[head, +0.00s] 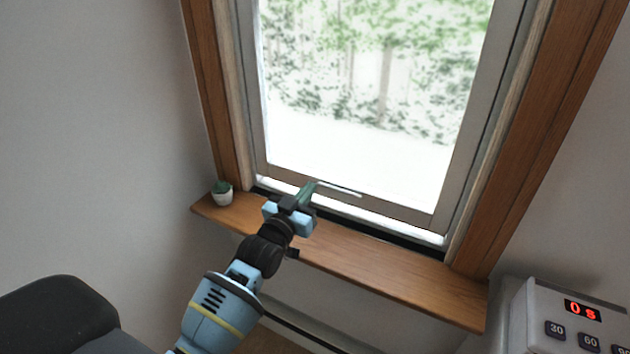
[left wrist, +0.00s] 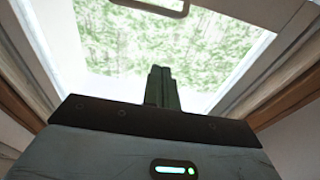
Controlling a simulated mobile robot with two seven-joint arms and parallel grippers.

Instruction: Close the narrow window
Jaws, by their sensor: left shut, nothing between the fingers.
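The narrow window's sash (head: 350,198) has a pale frame around clear glass. A bright strip shows between its bottom rail and the dark track at the sill, so it appears a little raised. A thin pale handle (head: 338,189) is on the bottom rail; it also shows at the top of the left wrist view (left wrist: 150,7). My left gripper (head: 307,189) is shut and empty, with its green fingers pointing up at the bottom rail just left of the handle. I cannot tell if they touch the sash. The fingers (left wrist: 162,88) also show in the left wrist view. My right gripper is not in view.
A wooden sill (head: 370,260) runs under the window, below my left gripper. A grey appliance (head: 570,318) with a red display is at the lower right. Wooden trim (head: 550,130) borders the window.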

